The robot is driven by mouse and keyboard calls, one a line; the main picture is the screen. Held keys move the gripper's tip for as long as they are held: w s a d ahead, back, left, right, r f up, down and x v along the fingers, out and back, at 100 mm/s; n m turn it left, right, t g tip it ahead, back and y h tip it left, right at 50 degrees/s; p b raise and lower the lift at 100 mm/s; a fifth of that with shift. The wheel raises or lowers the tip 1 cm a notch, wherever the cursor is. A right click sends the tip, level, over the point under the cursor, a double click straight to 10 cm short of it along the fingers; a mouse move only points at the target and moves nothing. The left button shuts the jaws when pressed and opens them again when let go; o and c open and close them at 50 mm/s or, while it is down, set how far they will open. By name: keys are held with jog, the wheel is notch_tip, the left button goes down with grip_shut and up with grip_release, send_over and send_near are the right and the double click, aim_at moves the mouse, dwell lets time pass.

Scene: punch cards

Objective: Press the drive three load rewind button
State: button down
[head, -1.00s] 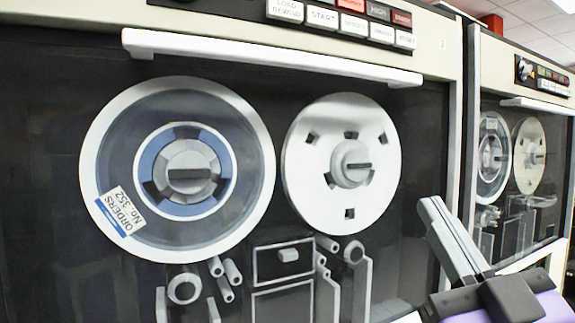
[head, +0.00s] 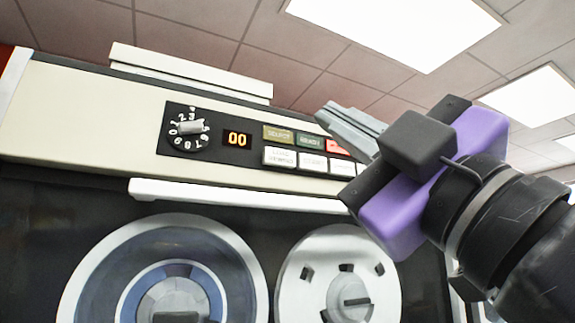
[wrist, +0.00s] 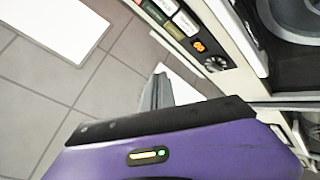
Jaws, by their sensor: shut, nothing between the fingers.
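The load rewind button (head: 280,157) is the white button at the lower left of the button block on a tape drive's cream panel. In the wrist view it appears as a small white key (wrist: 186,22). My gripper (head: 328,113) is shut and empty. In the head view, its fingertips point left and appear above and right of that button, in front of the panel's upper edge and ceiling. In the wrist view the fingers (wrist: 158,85) are apart from the panel. Depth between fingertips and button cannot be told.
An olive select button (head: 278,134) sits directly above, with white, green and red buttons to the right, partly behind my gripper. A white ledge (head: 220,193) juts out below the panel.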

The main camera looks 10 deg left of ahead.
aim_at(295, 155)
jog(key=shift+w, duration=0.1)
jog(key=shift+w+a, duration=0.85)
jog(key=shift+w, duration=0.35)
jog(key=shift+w+a, duration=0.8)
jog(key=shift+w, duration=0.4)
jog(key=shift+w+a, duration=0.85)
jog(key=shift+w, duration=0.35)
jog(key=shift+w+a+p, duration=0.2)
jog(key=shift+w+p, duration=0.1)
